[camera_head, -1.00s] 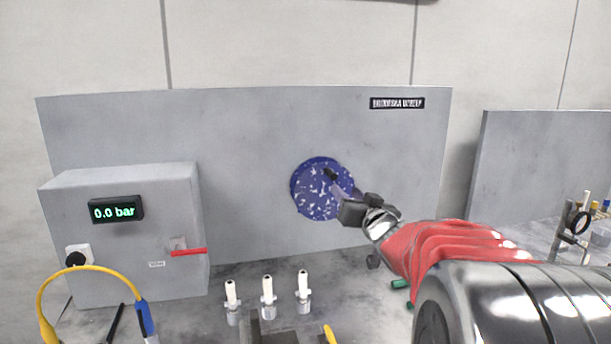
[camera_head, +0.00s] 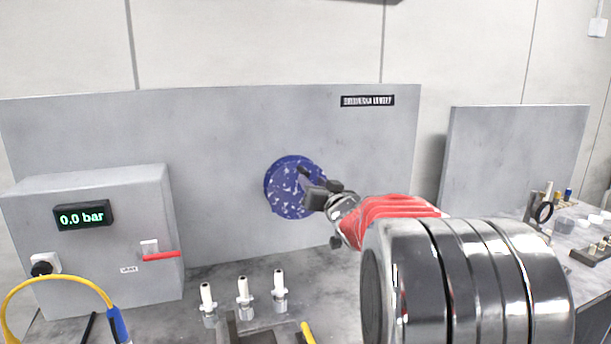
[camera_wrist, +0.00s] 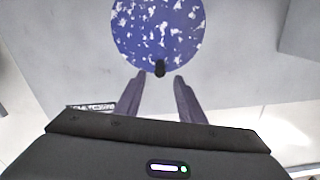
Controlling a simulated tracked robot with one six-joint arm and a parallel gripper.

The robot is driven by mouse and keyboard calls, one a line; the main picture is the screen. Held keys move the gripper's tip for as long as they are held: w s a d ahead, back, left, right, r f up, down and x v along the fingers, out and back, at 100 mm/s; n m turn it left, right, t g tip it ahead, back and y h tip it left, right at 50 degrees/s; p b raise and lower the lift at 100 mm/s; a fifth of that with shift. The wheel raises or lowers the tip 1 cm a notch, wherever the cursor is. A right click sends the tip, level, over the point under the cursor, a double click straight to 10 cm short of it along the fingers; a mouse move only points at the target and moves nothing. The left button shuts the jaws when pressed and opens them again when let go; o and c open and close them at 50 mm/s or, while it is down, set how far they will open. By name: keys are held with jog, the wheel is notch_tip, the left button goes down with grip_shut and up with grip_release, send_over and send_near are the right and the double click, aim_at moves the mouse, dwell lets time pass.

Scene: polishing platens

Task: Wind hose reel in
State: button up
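The hose reel (camera_head: 283,198) is a blue disc with white speckles, mounted on the upright grey panel (camera_head: 225,140). It also shows in the wrist view (camera_wrist: 150,35). A small dark handle (camera_wrist: 160,68) sticks out near its rim; in the head view the handle (camera_head: 303,172) is at the upper right of the disc's middle. My gripper (camera_wrist: 160,80) is open in front of the reel, its two fingers apart with the handle between or just beyond their tips. I cannot tell whether either finger touches it. My gripper (camera_head: 310,188) hides the reel's right edge in the head view. No hose is clearly visible on the reel.
A grey box (camera_head: 105,235) with a 0.0 bar display (camera_head: 82,216) and red lever (camera_head: 161,256) stands at left. A yellow hose (camera_head: 55,281) loops before it. Several white-tipped fittings (camera_head: 244,293) stand on the bench below the reel. Another grey panel (camera_head: 515,155) is at right.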

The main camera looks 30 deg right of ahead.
aim_at(308, 177)
jog(key=shift+x, duration=3.75)
jog(key=shift+c, duration=0.6)
grip_shut()
